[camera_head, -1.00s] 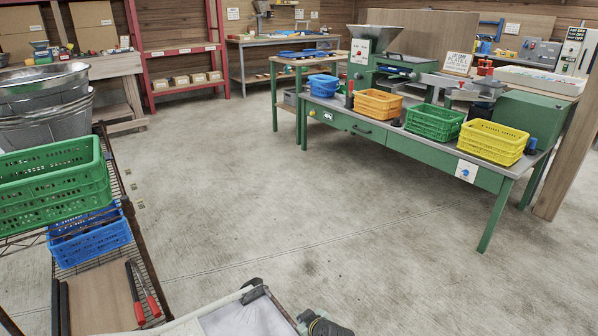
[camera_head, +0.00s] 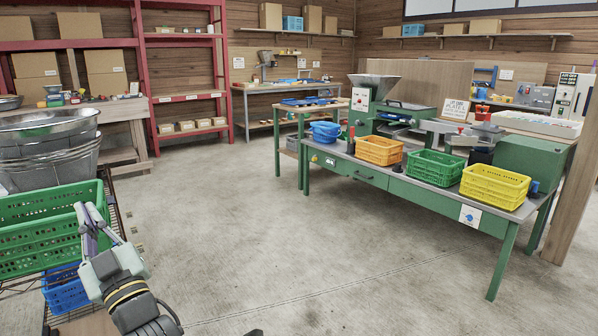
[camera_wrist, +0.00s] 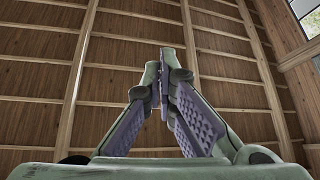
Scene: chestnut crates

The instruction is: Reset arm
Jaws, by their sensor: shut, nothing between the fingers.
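My gripper (camera_head: 89,216) is raised at the lower left in the head view, in front of the green crate on the wire rack. In the wrist view my gripper (camera_wrist: 163,55) has its fingertips together, with nothing held, and points up at the wooden ceiling. Part of my arm runs down to the bottom edge of the head view.
The rack at left holds a large green crate (camera_head: 32,254), a blue crate (camera_head: 64,293) and metal tubs (camera_head: 45,125). A green workbench (camera_head: 405,190) at right carries blue, orange, green and yellow crates. The concrete floor (camera_head: 260,230) between is clear.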

